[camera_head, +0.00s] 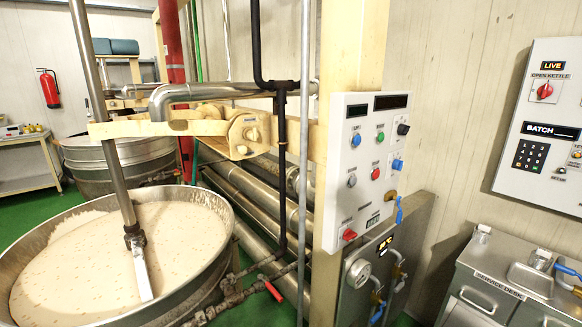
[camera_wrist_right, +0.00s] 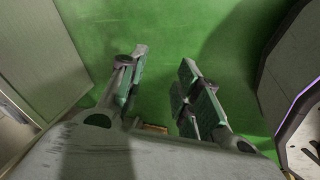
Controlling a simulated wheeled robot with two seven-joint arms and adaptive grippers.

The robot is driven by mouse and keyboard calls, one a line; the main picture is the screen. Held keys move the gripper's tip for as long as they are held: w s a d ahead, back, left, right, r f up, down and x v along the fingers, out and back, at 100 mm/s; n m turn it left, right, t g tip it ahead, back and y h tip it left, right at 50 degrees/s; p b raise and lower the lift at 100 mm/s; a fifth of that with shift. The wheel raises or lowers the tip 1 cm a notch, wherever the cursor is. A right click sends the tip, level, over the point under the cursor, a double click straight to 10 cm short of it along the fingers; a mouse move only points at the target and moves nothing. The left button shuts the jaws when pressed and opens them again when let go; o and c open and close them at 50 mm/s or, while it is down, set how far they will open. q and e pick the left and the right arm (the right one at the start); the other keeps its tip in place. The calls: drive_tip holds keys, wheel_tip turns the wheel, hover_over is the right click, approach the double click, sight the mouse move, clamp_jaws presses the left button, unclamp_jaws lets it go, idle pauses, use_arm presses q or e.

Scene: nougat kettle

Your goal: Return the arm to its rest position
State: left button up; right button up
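My right gripper (camera_wrist_right: 163,68) shows in the right wrist view. Its two fingers stand apart with a clear gap between them, and green floor (camera_wrist_right: 160,25) shows beyond. Nothing is held between the fingertips. A small tan patch shows low between the finger bases; I cannot tell what it is. Neither gripper nor arm shows in the head view. My left gripper is in no view.
The head view has an open kettle (camera_head: 226,262) of pale mix at left, a control panel (camera_head: 364,165) on a cream post, and pipes behind. A service desk (camera_head: 500,278) and wall batch panel (camera_head: 545,125) are at right. A grey panel (camera_wrist_right: 35,55) flanks the right gripper.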

drive_tip(key=s+a+f+g+y, duration=0.1)
drive_tip(key=s+a+f, duration=0.2)
drive_tip(key=s+a, duration=1)
drive_tip(key=shift+s+a+f+m+g+y, duration=0.2)
drive_tip(key=shift+a+f+m+g+y, duration=0.15)
drive_tip(key=shift+a, duration=0.6)
